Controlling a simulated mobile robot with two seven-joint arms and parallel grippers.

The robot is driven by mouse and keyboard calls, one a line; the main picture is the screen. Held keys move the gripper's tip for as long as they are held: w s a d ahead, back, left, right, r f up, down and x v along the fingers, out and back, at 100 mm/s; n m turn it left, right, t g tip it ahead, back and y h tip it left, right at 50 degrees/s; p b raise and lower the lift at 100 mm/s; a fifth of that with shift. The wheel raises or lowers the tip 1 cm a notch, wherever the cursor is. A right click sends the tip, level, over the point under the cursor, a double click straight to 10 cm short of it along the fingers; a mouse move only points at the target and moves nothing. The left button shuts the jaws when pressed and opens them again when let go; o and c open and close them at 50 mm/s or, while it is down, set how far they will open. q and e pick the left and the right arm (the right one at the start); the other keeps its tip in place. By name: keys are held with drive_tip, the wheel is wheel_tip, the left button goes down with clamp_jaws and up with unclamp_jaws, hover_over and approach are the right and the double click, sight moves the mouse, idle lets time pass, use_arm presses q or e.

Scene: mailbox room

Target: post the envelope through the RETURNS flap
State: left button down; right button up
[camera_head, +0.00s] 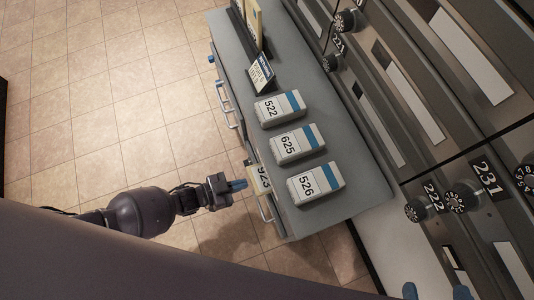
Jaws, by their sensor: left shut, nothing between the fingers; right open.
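My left gripper (238,185) has blue fingertips that are shut and empty. It is just left of the counter's front edge, a small gap from a cream piece marked 923 (264,179). I cannot tell whether that piece is an envelope or a label. Cream flat pieces (254,21) stand upright in a dark holder at the counter's far end; they may be envelopes. My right gripper (436,292) shows only as two blue fingertips, wide apart, at the bottom edge. I cannot make out a flap marked RETURNS.
Three white and blue boxes marked 522 (280,109), 625 (298,144) and 526 (316,183) lie on the grey counter (228,45). A small printed sign (261,74) stands behind them. Mailboxes with dials (420,210) line the right. Tiled floor (130,90) is clear at left.

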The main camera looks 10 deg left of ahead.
sight(258, 179)
use_arm(q)
drive_tip(key=shift+w+d, duration=0.1)
drive_tip(key=shift+d, duration=0.05)
drive_tip(key=shift+x, duration=1.15)
drive_tip(key=shift+w+d, duration=0.1)
drive_tip(key=shift+d, duration=0.05)
drive_tip(key=shift+w+d+f, duration=0.25)
drive_tip(key=shift+w+d, duration=0.05)
drive_tip(key=shift+d, duration=0.15)
idle(0.4)
drive_tip(key=shift+w+d+f, duration=0.15)
drive_tip(key=shift+w+d, duration=0.2)
drive_tip(key=shift+d, duration=0.2)
drive_tip(key=shift+w+d, duration=0.1)
